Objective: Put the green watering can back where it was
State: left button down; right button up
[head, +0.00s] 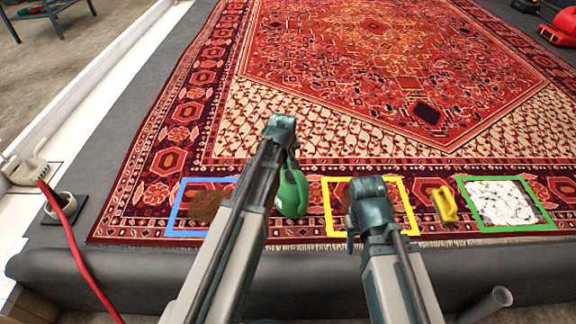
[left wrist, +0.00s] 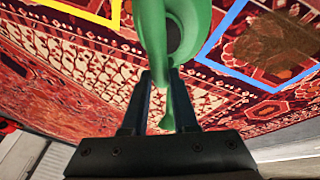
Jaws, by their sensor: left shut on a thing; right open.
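The green watering can (head: 292,194) hangs from my left gripper (head: 290,158) over the near part of the rug, between the blue frame and the yellow frame. In the left wrist view the can (left wrist: 172,30) is between the fingers of the left gripper (left wrist: 163,92), which is shut on it. My arm hides part of the can in the head view, and I cannot tell whether it touches the rug. My right gripper (head: 357,235) is open over the yellow frame (head: 413,210); its fingers are mostly hidden.
The patterned rug (head: 350,60) holds a blue frame (head: 172,215) around a brown stain, and a green frame (head: 547,217) around white foam. A yellow tool (head: 444,204) lies between the yellow and green frames. A red hose (head: 72,245) runs at the left.

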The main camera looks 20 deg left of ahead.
pick_arm(q)
jog(key=shift+f+b, duration=1.1)
jog(key=shift+f, duration=0.3)
jog(key=shift+f, duration=0.15)
jog(key=c, duration=0.7)
grip_release()
jog(key=p+v, duration=1.1)
jog(key=v, duration=0.1)
